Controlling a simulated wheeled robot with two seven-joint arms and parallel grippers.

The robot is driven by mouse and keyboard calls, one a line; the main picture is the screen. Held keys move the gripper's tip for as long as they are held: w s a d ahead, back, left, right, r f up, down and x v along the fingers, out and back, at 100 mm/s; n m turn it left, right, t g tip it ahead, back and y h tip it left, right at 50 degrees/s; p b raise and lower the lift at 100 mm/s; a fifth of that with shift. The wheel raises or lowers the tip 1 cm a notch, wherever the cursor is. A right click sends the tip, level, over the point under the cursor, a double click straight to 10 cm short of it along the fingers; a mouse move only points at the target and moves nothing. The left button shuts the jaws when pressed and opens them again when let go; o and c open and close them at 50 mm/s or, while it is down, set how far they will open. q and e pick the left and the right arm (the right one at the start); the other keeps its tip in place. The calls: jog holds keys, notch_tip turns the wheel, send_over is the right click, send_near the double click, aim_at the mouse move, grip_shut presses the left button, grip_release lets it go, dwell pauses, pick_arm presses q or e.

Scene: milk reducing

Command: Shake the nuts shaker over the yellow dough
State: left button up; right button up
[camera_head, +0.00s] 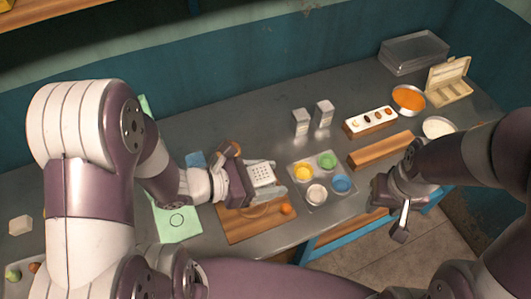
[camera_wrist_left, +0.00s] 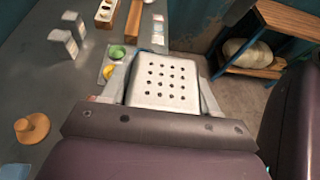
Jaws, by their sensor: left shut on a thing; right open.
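The nuts shaker (camera_head: 262,174) is a pale box with a grid of holes. My left gripper (camera_head: 272,184) is shut on it. In the left wrist view the shaker (camera_wrist_left: 163,84) sits between the two fingers, its holed face showing. The yellow dough (camera_head: 303,172) lies in the back left cup of a grey tray (camera_head: 320,201), just right of the shaker in the head view. My right gripper (camera_head: 400,222) is open and empty near the table's front edge.
The tray also holds green (camera_head: 327,160), blue (camera_head: 341,184) and whitish (camera_head: 317,194) dough. A wooden board (camera_head: 240,228) with an orange ball (camera_head: 286,209) lies below my left gripper. Two grey boxes (camera_head: 300,123) stand behind the tray. A wooden block (camera_head: 380,150) lies to its right.

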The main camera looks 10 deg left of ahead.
pick_arm(q)
jog(key=r+p, duration=0.1)
jog(key=p, duration=0.3)
jog(key=shift+w+d+p, duration=0.1)
jog(key=shift+p, duration=0.3)
jog(key=p, duration=0.2)
jog(key=f+n+g+p, duration=0.1)
jog(key=shift+w+a+n+h+p, duration=0.1)
jog(key=shift+a+n+h+p, duration=0.2)
jog(key=shift+h+p, duration=0.1)
jog(key=shift+w+f+p, duration=0.25)
jog(key=shift+f+p, duration=0.05)
jog(key=w+a+f+n+h+b, duration=0.2)
jog(key=f+n+h+b, duration=0.5)
jog(key=f+n+b, duration=0.7)
jog(key=w+n+b, duration=0.1)
jog(key=n+b, duration=0.1)
jog(key=n, duration=0.2)
jog(key=shift+f+g, duration=0.15)
jog(key=shift+g, duration=0.15)
jog(key=shift+w+a, duration=0.1)
